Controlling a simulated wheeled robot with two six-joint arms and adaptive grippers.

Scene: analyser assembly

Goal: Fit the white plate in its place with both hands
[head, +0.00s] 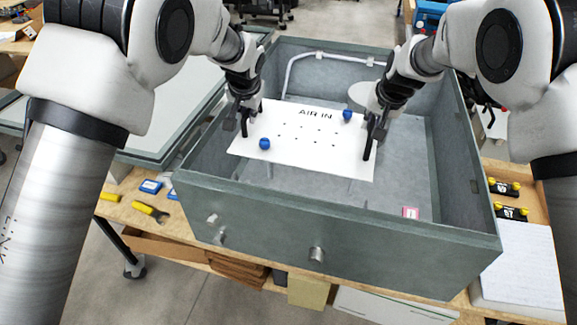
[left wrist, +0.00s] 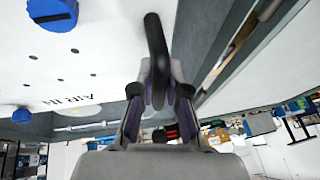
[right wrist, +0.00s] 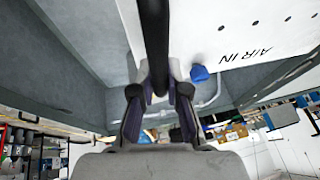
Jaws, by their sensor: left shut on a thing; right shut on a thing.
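The white plate (head: 300,152) is marked AIR IN and has small holes and two blue knobs (head: 264,143). In the head view it sits tilted in the picture, over the inside of the grey open-topped box (head: 330,238). The plate also fills the left of the left wrist view (left wrist: 40,80) and the upper right of the right wrist view (right wrist: 205,28). Whether the plate touches supports below is hidden.
A pale tube (head: 320,56) runs along the back wall, and a white round part (head: 362,94) stands behind the plate. Yellow-handled tools (head: 150,211) lie outside, left.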

